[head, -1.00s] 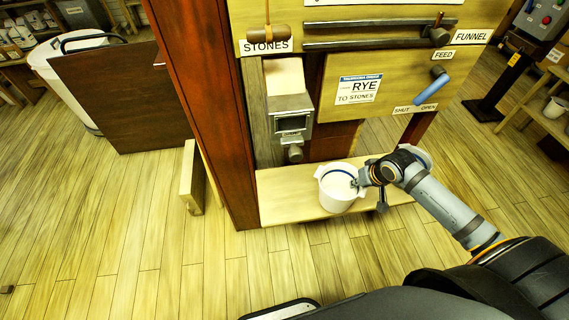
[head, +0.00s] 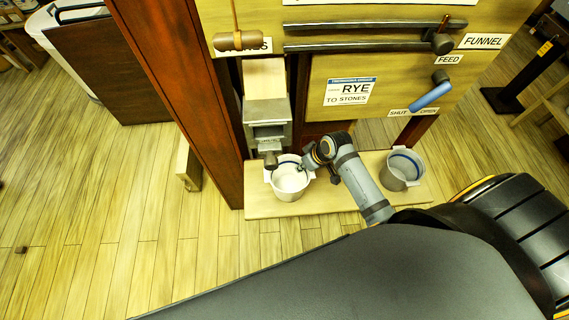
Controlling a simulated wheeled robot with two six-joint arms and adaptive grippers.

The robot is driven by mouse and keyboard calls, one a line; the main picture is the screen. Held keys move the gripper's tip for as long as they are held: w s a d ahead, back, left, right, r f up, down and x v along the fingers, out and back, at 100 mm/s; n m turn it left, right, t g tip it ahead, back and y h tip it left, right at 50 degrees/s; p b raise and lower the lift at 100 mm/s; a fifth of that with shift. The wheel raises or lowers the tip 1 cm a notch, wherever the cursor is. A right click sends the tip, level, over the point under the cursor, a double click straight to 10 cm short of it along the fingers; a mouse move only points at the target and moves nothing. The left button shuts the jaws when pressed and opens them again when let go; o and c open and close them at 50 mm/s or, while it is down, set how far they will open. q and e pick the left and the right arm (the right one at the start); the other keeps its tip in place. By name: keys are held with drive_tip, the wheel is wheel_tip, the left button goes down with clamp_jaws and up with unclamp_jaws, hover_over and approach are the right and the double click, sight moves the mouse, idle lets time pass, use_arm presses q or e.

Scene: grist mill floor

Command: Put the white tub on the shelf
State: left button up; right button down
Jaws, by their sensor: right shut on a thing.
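A white tub (head: 289,184) with side lugs stands on or just above the left part of the pale wooden shelf (head: 330,200), just below the spout (head: 270,158). Its inside looks white; I cannot tell if it holds something. My right gripper (head: 305,168) is shut on the tub's right rim side, its fingers partly hidden. A second, greyer tub (head: 401,172) with a blue band inside stands upright on the shelf's right end, apart from the first. My left gripper is not in view.
A red-brown post (head: 185,95) rises left of the shelf. Above are a panel with a RYE label (head: 350,91) and a blue-handled lever (head: 431,95). My right forearm crosses the shelf between the tubs. The floor at left is mostly clear.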

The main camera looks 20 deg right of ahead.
sight(291, 156)
drive_tip(key=w+a, duration=0.1)
drive_tip(key=w, duration=0.1)
drive_tip(key=w+a, duration=0.2)
drive_tip(key=shift+w+a, duration=0.25)
drive_tip(key=shift+s+x, duration=0.15)
drive_tip(key=shift+x, duration=0.7)
drive_tip(key=shift+s+x, duration=0.1)
drive_tip(key=shift+x, duration=0.75)
drive_tip(key=shift+d+f, duration=0.15)
drive_tip(key=shift+f, duration=0.05)
drive_tip(key=c, duration=1.5)
unclamp_jaws()
drive_tip(key=p+v, duration=0.1)
drive_tip(key=v, duration=1.1)
drive_tip(key=shift+r, duration=0.1)
drive_tip(key=shift+s, duration=0.1)
